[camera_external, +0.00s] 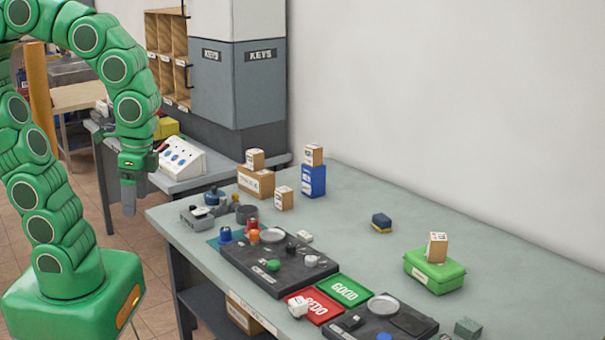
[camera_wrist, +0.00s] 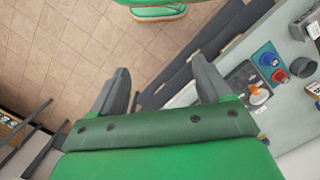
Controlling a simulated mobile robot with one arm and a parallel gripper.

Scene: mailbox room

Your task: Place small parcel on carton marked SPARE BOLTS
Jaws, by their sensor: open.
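Several small brown parcels with white labels show in the external view. One parcel (camera_external: 256,159) sits on a wider brown carton (camera_external: 256,183) at the table's far left, one (camera_external: 314,155) on a blue box (camera_external: 314,181), and one (camera_external: 437,247) on a green case (camera_external: 434,271). Another parcel (camera_external: 284,198) stands directly on the table in front of the wider carton. The carton's label is too small to read, so I cannot confirm SPARE BOLTS. My gripper (camera_external: 129,197) is open and empty, left of the table; its spread fingers show in the wrist view (camera_wrist: 161,88).
Another carton (camera_external: 243,313) is on the lower shelf. A white socket box (camera_external: 181,158) stands on the side bench.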

